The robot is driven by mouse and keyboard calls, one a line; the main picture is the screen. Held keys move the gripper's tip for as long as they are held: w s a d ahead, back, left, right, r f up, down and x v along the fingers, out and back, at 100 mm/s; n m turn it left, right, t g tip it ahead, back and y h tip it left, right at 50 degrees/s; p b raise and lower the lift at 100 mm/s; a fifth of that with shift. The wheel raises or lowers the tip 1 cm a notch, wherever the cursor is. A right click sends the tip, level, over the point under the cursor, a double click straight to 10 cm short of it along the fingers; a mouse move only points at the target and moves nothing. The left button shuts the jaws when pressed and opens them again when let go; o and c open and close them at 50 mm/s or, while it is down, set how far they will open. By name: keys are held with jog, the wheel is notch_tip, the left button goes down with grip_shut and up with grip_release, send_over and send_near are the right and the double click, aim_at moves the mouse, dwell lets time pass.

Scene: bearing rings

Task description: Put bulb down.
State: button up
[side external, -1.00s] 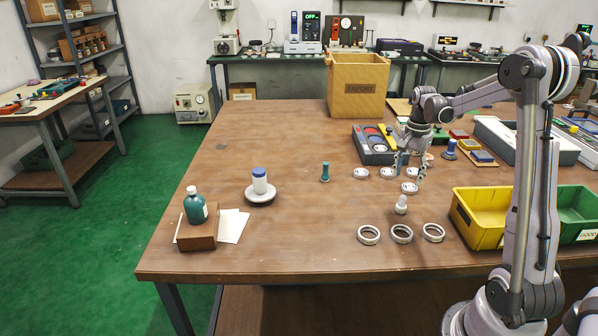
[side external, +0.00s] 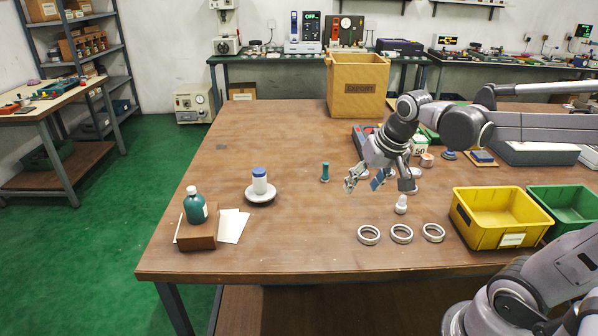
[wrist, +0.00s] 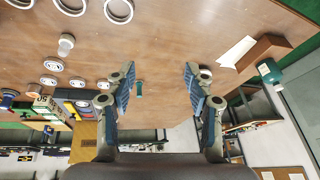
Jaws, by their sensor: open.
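The white bulb (side external: 401,204) stands on the wooden table, behind the row of metal rings. It also shows at the upper left of the wrist view (wrist: 66,42). My gripper (side external: 379,182) is open and tilted, above the table and a little left of the bulb in the side view. In the wrist view its two fingers (wrist: 159,76) are wide apart with nothing held between them. The bulb is outside the fingers and apart from them.
Three bearing rings (side external: 401,233) lie in front of the bulb. A yellow bin (side external: 478,232) and a green bin (side external: 577,228) stand at right. A teal peg (side external: 325,172) and a white bottle on a saucer (side external: 260,197) stand left.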

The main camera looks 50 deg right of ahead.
jog(key=s+a+f+n+t+y, duration=0.1)
jog(key=s+a+n, duration=0.3)
jog(key=a, duration=0.5)
jog(key=shift+f+n+t, duration=0.4)
jog(key=shift+n+t, duration=0.4)
jog(key=shift+n, duration=0.2)
jog(key=shift+s, duration=0.1)
